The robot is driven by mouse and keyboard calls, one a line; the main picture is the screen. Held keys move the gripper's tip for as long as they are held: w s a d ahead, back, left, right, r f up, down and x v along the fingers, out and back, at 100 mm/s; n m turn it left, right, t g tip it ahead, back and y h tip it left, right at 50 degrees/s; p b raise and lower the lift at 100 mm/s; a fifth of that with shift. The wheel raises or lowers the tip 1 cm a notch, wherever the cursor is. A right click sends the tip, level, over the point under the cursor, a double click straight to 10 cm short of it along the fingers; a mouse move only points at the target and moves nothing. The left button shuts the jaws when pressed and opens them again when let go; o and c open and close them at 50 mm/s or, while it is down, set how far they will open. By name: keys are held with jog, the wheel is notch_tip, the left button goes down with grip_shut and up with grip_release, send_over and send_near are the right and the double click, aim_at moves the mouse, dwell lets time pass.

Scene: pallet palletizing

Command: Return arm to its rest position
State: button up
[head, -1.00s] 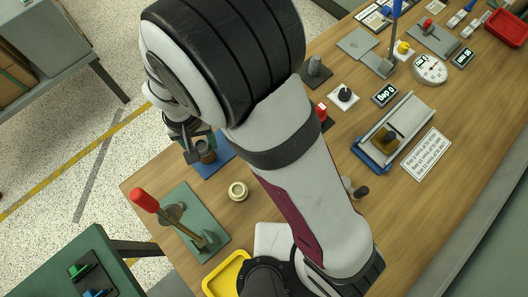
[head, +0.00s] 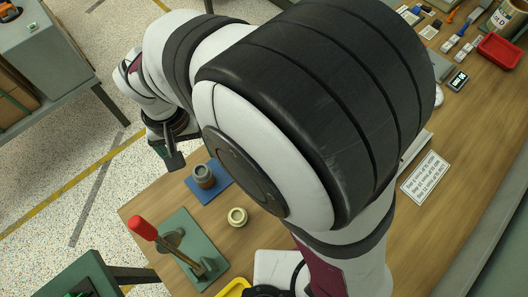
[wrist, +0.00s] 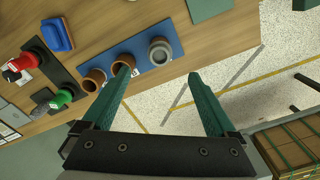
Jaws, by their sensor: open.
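My gripper (wrist: 160,88) is open in the wrist view, its two green fingers spread with nothing between them. In the head view my gripper (head: 172,152) hangs at the left, past the far-left edge of the wooden table (head: 150,200), over the speckled floor. My arm's large joint covers the middle of the head view and hides much of the table. A blue plate (wrist: 135,55) on the table carries a grey cup-like part (wrist: 160,50) and two brown ones (wrist: 95,78). One brown one appears close to a fingertip; I cannot tell if they touch.
A green base with a red-handled lever (head: 143,228) stands at the table's near left. A small cream ring (head: 237,216) lies beside it. A red tray (head: 503,48) is at the far right. A grey cabinet (head: 45,50) stands across the floor.

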notch_tip(320, 180, up, 7)
jog(key=d+r+m, duration=0.2)
jog(key=d+m, duration=0.1)
jog(key=d, duration=0.9)
jog(key=s+d+f+m+y, duration=0.1)
jog(key=s+d+m, duration=0.4)
jog(key=s+d, duration=0.5)
jog(key=shift+s+d+f+m+y, duration=0.3)
jog(key=shift+d+f+y, duration=0.1)
jog(key=shift+f, duration=0.4)
jog(key=shift+w, duration=0.1)
